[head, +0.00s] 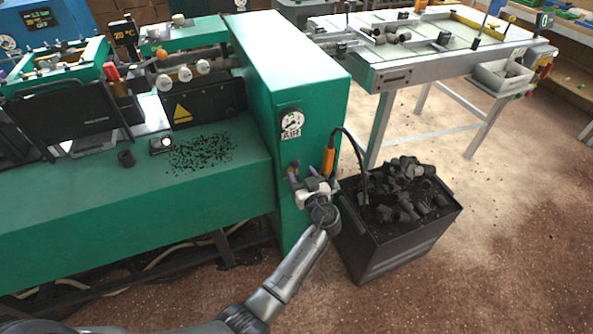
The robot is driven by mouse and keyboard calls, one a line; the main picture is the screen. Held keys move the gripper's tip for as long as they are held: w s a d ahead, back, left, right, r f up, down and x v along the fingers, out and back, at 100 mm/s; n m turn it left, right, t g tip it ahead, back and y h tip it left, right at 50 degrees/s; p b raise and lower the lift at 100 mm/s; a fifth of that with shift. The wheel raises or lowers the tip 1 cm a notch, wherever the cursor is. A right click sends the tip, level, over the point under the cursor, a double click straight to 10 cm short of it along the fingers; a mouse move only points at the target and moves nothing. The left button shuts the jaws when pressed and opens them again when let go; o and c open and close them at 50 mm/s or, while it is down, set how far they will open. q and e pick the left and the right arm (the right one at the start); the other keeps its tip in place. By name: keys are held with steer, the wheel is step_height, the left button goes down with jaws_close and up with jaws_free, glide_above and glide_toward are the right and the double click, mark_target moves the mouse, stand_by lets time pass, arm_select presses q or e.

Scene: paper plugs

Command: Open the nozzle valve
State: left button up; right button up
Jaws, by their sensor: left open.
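An orange nozzle (328,161) with a black hose hangs on the right edge of the green machine's end face. The hose arches down toward the black bin. My left gripper (303,172) is open, low on the same face, just left of the nozzle. Its fingers point at the machine below the air gauge. A small orange-brown part shows by the left fingertip. I cannot tell whether it is the valve, nor whether the fingers touch anything. The gripper hides part of the face there. My right gripper is out of view.
A round white air gauge (292,121) sits above the gripper on the green machine (262,60). A black bin (398,248) full of dark plugs stands close at the right. A white-topped table (440,55) stands behind. Brown floor is free at the lower right.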

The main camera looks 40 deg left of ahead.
mark_target(297, 167)
arm_select(q)
steer(key=shift+w+a, duration=0.1)
steer(key=shift+a, duration=0.2)
stand_by(0.4)
steer(key=shift+b+x, duration=1.45)
steer(key=shift+x, duration=0.3)
steer(key=shift+w+a, duration=0.15)
steer(key=shift+a, duration=0.05)
steer(key=shift+c, duration=0.4)
steer(key=c, duration=0.6)
